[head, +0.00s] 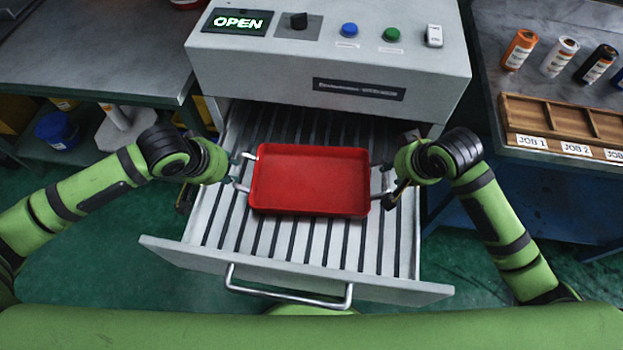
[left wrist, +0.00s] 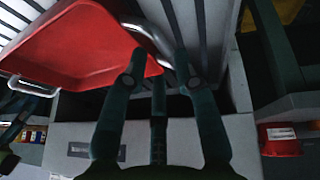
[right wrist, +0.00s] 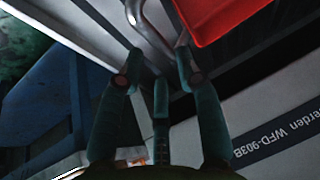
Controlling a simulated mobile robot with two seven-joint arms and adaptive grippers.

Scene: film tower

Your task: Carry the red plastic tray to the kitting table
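The red plastic tray (head: 310,180) lies flat and empty on the slatted, pulled-out drawer (head: 215,220) of the grey machine. It has a metal handle at each short side. My left gripper (head: 238,171) is at the left handle; in the left wrist view its fingers (left wrist: 163,65) are spread with the handle (left wrist: 150,38) just ahead of and between the tips. My right gripper (head: 386,180) is at the right handle; in the right wrist view its fingers (right wrist: 157,62) are spread, with the handle (right wrist: 150,28) between and beyond the tips. Neither looks closed on a handle.
The grey machine (head: 430,85) stands behind the drawer, its display reading OPEN. The drawer's front bar handle (head: 288,297) faces me. A right-hand table (head: 500,80) carries bottles and a wooden tray (head: 570,125) with JOB labels. A bench (head: 100,50) stands at left.

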